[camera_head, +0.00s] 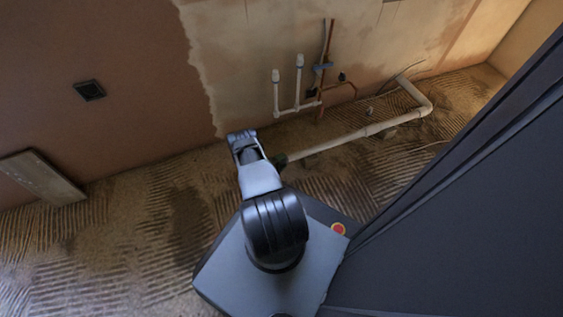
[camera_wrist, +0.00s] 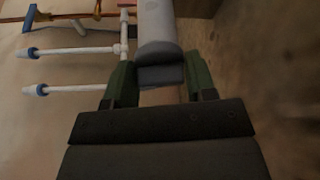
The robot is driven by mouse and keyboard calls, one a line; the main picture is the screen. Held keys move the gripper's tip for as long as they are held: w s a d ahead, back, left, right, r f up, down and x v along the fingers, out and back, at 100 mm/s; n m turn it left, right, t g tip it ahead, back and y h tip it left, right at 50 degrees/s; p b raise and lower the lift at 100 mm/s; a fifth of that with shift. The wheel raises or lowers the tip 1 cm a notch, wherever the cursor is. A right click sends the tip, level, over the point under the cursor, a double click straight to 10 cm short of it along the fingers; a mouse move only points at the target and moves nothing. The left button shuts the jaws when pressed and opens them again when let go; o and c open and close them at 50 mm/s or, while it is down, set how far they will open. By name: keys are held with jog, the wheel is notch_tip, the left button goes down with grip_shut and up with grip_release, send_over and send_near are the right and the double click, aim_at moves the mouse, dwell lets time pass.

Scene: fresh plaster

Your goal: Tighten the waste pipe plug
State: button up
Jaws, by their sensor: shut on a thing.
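The white waste pipe (camera_head: 340,140) runs low along the wall, from its near left end to an elbow at the right. My gripper (camera_head: 281,160) is at that near left end, partly hidden behind my arm. In the wrist view, the green fingers of my gripper (camera_wrist: 157,82) stand on either side of the pipe end and are shut on the grey plug (camera_wrist: 160,75). The plug sits in line with the pipe (camera_wrist: 158,25), at its end. The exact finger contact and the plug's thread are too dark to see.
Two white supply pipes (camera_head: 298,80) with capped ends rise from the wall left of a copper pipe (camera_head: 326,60). A black wall box (camera_head: 89,90) is on the left wall. A board (camera_head: 40,178) leans at the far left. The ridged floor is otherwise mostly clear.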

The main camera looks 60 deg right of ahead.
jog(key=shift+m+h, duration=0.5)
jog(key=shift+m, duration=0.9)
jog(key=o, duration=0.9)
jog(key=shift+c, duration=0.2)
